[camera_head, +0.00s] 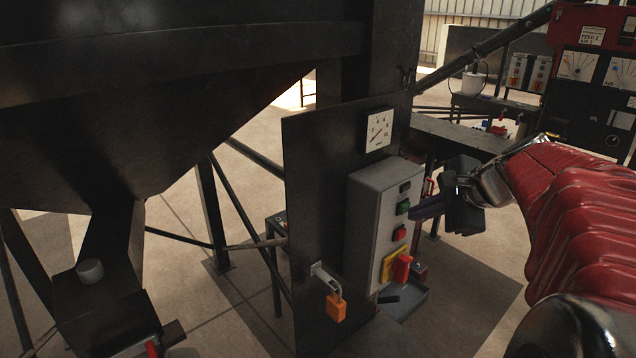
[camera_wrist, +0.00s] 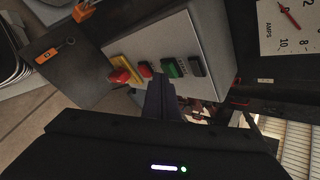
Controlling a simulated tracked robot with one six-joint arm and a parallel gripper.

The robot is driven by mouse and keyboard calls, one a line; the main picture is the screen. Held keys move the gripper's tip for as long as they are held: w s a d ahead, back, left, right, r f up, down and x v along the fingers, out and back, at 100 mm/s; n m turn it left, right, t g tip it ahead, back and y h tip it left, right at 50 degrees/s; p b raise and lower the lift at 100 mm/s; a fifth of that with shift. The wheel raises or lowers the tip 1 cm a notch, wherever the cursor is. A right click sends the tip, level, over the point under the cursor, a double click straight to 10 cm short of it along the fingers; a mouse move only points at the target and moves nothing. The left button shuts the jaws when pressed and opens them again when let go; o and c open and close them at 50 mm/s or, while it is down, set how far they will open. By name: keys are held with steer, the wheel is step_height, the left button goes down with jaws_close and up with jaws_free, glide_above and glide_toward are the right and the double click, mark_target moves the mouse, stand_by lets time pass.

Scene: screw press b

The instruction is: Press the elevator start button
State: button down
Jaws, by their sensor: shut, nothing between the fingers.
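A grey control box (camera_head: 366,220) is mounted on a dark upright panel. Its face carries a black button (camera_head: 405,187) at the top, a green button (camera_head: 403,207) below it, a red button (camera_head: 399,233), and a red rotary switch (camera_head: 401,268) on a yellow plate. In the wrist view the box lies sideways, with the green button (camera_wrist: 173,68) and the black button (camera_wrist: 197,66) near the fingers. My gripper (camera_head: 418,213) is shut and empty, its tips just right of the green button. I cannot tell whether they touch. It also shows in the wrist view (camera_wrist: 160,86).
A dial gauge (camera_head: 379,130) sits above the box. An orange padlock (camera_head: 336,307) hangs at its lower left. A dark hopper (camera_head: 150,110) fills the left. A red cabinet (camera_head: 592,70) stands at the back right. Open floor (camera_head: 475,265) lies right of the box.

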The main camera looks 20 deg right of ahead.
steer(key=shift+w+a, duration=0.1)
steer(key=shift+w, duration=0.05)
stand_by(0.6)
steer(key=shift+s+d, duration=0.3)
steer(key=shift+s, duration=0.5)
steer(key=shift+s, duration=0.1)
steer(key=s, duration=0.1)
steer(key=s+d, duration=0.1)
steer(key=s, duration=0.2)
steer(key=shift+s+d, duration=0.25)
steer(key=shift+d, duration=0.1)
stand_by(0.4)
